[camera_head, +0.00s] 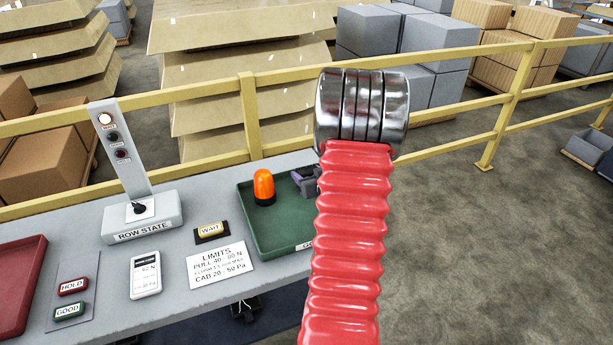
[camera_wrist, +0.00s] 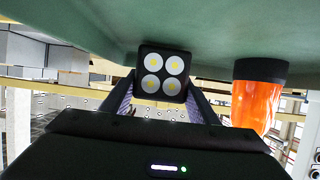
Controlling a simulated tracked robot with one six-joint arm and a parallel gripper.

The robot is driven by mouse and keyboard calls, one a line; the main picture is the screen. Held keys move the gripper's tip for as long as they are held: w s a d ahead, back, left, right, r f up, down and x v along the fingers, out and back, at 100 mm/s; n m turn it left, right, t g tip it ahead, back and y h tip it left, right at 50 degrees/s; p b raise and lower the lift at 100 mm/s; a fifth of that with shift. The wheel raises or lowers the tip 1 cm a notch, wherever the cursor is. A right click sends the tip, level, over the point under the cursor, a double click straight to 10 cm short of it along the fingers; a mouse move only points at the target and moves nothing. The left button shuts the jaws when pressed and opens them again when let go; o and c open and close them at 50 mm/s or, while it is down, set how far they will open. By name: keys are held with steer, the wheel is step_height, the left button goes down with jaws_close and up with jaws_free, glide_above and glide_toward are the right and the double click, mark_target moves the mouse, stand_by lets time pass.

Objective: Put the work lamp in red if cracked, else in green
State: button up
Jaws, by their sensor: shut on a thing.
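The work lamp (camera_wrist: 160,73) is a black square block with four round white lenses with yellow centres. I see no crack on the lenses in the wrist view. My gripper (camera_wrist: 160,98) is shut on the lamp, one finger on each side. The lamp is at the green tray (camera_wrist: 60,30); I cannot tell whether it touches the tray floor. In the head view the green tray (camera_head: 262,228) is right of centre on the bench, and my red-sleeved arm hides part of it and most of the gripper. The red tray (camera_head: 22,300) is at the far left.
An orange beacon (camera_head: 264,187) stands in the green tray, beside the lamp in the wrist view (camera_wrist: 257,100). A ROW STATE post (camera_head: 120,160), HOLD (camera_head: 73,286) and GOOD (camera_head: 69,311) buttons, a WAIT button (camera_head: 211,229) and a LIMITS card (camera_head: 222,263) are on the bench. A yellow rail (camera_head: 205,93) runs behind.

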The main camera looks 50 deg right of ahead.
steer(key=shift+f, duration=0.2)
steer(key=o, duration=1.3)
steer(key=shift+s+a+r, duration=0.15)
steer(key=shift+s+r, duration=0.1)
steer(key=shift+s, duration=0.1)
steer(key=v, duration=1.1)
steer(key=shift+s, duration=0.15)
